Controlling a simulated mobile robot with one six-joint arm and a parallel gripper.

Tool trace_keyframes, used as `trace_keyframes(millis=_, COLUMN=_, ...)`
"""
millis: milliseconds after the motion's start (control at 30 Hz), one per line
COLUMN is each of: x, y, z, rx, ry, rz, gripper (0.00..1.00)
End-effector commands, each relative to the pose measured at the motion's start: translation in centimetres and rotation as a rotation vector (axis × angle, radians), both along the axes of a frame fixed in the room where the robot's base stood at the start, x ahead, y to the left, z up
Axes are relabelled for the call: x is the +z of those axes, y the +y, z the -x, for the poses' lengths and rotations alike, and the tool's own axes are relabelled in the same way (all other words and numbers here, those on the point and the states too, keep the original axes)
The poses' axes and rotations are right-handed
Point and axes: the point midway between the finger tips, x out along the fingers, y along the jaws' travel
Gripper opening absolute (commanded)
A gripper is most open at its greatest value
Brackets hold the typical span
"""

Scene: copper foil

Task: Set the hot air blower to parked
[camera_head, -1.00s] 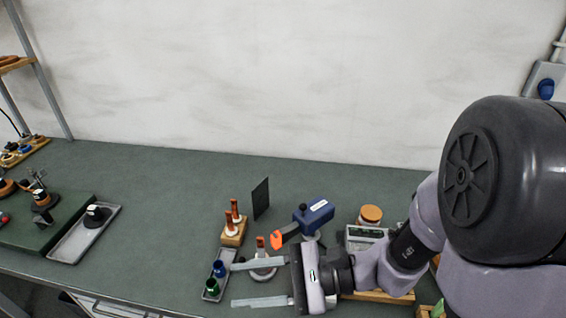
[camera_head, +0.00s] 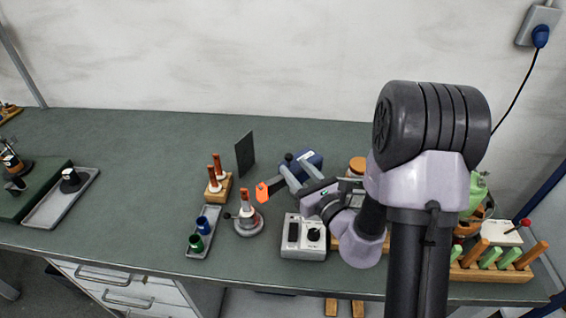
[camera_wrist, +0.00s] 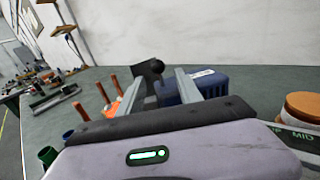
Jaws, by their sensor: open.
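The hot air blower (camera_head: 312,160) has a blue body with a pale label and stands toward the back of the bench, right of centre. My wrist hides part of the blower's base.
A grey box with a black dial (camera_head: 303,238) stands in front. To the left are a round base with an orange-topped post (camera_head: 246,222), a wooden block with two orange-brown posts (camera_head: 218,190), a dark upright plate (camera_head: 245,154) and a tray (camera_head: 204,236).

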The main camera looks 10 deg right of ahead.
Motion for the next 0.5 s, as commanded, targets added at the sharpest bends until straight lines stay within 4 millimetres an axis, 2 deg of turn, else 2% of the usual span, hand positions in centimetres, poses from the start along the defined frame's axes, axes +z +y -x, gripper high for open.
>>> trace_keyframes(millis=100, x=0.1, y=1.0, z=-2.5, rx=0.004, ry=-0.002, rz=0.002, gripper=0.42)
trace_keyframes(millis=233, x=0.1, y=1.6, z=-4.8, rx=0.002, ry=-0.002, rz=0.0, gripper=0.42)
trace_keyframes(millis=333, x=0.0, y=2.0, z=-5.9, rx=0.002, ry=-0.001, rz=0.001, gripper=0.42)
trace_keyframes(millis=500, x=0.1, y=2.2, z=-6.8, rx=0.0, ry=0.0, rz=0.0, gripper=0.42)
